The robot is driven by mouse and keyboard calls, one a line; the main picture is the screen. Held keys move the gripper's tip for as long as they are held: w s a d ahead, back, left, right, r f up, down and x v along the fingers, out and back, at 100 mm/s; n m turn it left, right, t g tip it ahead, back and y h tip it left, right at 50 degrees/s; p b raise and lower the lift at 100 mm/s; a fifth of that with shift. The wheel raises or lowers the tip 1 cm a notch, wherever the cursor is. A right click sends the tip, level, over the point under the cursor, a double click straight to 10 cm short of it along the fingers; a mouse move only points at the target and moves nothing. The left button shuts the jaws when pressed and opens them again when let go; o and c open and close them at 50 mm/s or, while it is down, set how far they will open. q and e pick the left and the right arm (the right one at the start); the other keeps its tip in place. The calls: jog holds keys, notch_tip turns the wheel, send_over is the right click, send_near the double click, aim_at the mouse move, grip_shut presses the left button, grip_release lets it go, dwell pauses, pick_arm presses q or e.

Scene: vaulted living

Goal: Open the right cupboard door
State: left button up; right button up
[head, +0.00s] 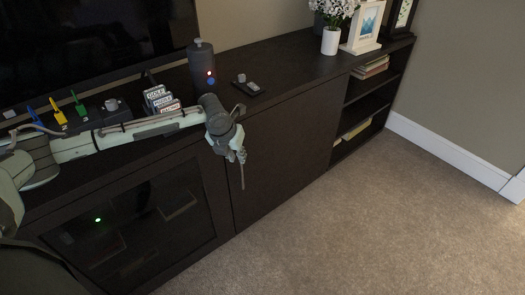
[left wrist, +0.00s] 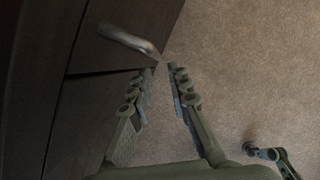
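The right cupboard door (head: 287,150) is a plain dark panel in the middle of the long low cabinet, and it looks closed. A curved metal handle (left wrist: 128,40) stands on a dark panel in the left wrist view; I take this panel to be the right door. My left gripper (head: 238,158) hangs in front of the cabinet, near that door's left edge. In the left wrist view its fingers (left wrist: 160,75) are apart with nothing between them. The handle lies just beyond the tips, toward the left. I cannot make out the handle in the head view.
A glass-fronted door (head: 140,222) is left of the right door; open shelves (head: 365,105) are to its right. A dark cylinder (head: 202,68), a remote (head: 248,88) and small boxes (head: 161,100) stand on top. Carpet (head: 370,220) in front is clear. A jointed grey-green part (left wrist: 270,155) shows lower right.

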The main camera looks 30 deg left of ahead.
pick_arm(q)
jog(key=x, duration=0.7)
jog(key=shift+w+a+f+b, duration=0.15)
jog(key=shift+w+b, duration=0.2)
jog(key=shift+b, duration=0.05)
pick_arm(e)
jog(key=shift+s+d+r, duration=0.1)
jog(key=shift+r, duration=0.8)
pick_arm(q)
jog(key=shift+c, duration=0.6)
grip_shut()
pick_arm(e)
jog(key=shift+f, duration=0.15)
